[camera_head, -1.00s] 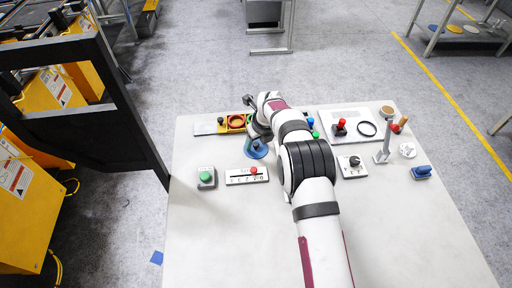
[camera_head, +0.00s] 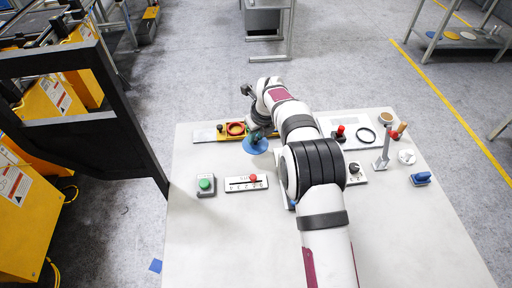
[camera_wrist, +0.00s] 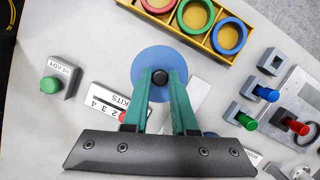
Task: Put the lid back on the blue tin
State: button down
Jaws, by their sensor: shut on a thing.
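The lid is a flat blue disc (camera_wrist: 146,58) with a black knob in its middle; in the head view it shows as a blue disc (camera_head: 255,147) below my wrist. My gripper (camera_wrist: 160,78) has its green fingers closed on the black knob. In the head view my gripper (camera_head: 258,134) is over the table's back left part. The disc looks raised, but its height is hard to tell. The open blue tin is not clearly visible. A small blue patch (camera_wrist: 210,134) shows behind the fingers in the wrist view; I cannot tell whether it is the tin.
A yellow tray (camera_head: 222,137) with coloured rings lies behind the lid. A green button box (camera_head: 206,186) and a numbered slider plate (camera_head: 246,183) stand in front. An upright lever (camera_head: 383,157) and a blue-handled object (camera_head: 421,179) are at right. The table's front left is clear.

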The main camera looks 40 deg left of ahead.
aim_at(264, 146)
jog(key=r, duration=0.3)
jog(key=shift+w+d+r, duration=0.15)
jog(key=shift+d, duration=0.1)
jog(key=shift+w+d+r, duration=0.2)
jog(key=shift+w+d, duration=0.05)
jog(key=shift+d, duration=0.2)
jog(key=shift+w+d+r, duration=0.15)
jog(key=shift+w+d, duration=0.05)
jog(key=shift+d, duration=0.25)
jog(key=w+d+m, duration=0.2)
jog(key=d, duration=0.7)
jog(key=w+d+m, duration=0.1)
jog(key=w+d, duration=0.1)
jog(key=d, duration=0.7)
jog(key=shift+t+h, duration=0.3)
jog(key=shift+f, duration=3)
jog(key=shift+f, duration=0.15)
jog(key=shift+c, duration=0.8)
grip_release()
